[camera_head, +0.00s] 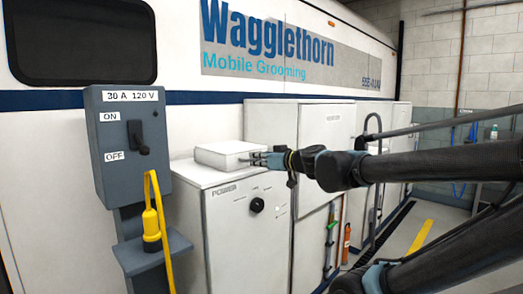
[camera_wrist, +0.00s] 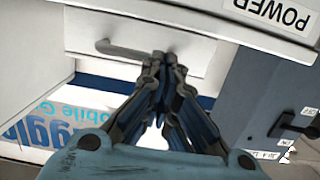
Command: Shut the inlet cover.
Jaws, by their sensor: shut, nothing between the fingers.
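A white cabinet (camera_head: 235,220) marked POWER stands against the van, with a round black fitting (camera_head: 257,204) on its front. A flat white box-like piece (camera_head: 228,153), possibly the inlet cover, lies level over the cabinet top. I cannot tell for sure whether it is the cover. My gripper (camera_head: 262,158) is shut and empty at the right edge of this piece. In the wrist view, upside down, my fingertips (camera_wrist: 168,56) are close to a white panel with a grey bar handle (camera_wrist: 125,50); contact is unclear. The POWER label (camera_wrist: 268,12) shows at the upper right.
A grey pedestal (camera_head: 126,160) with an ON/OFF lever (camera_head: 137,137) stands left of the cabinet. More white cabinets (camera_head: 320,140) stand to the right. Open floor with a yellow stripe (camera_head: 420,236) lies at the right.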

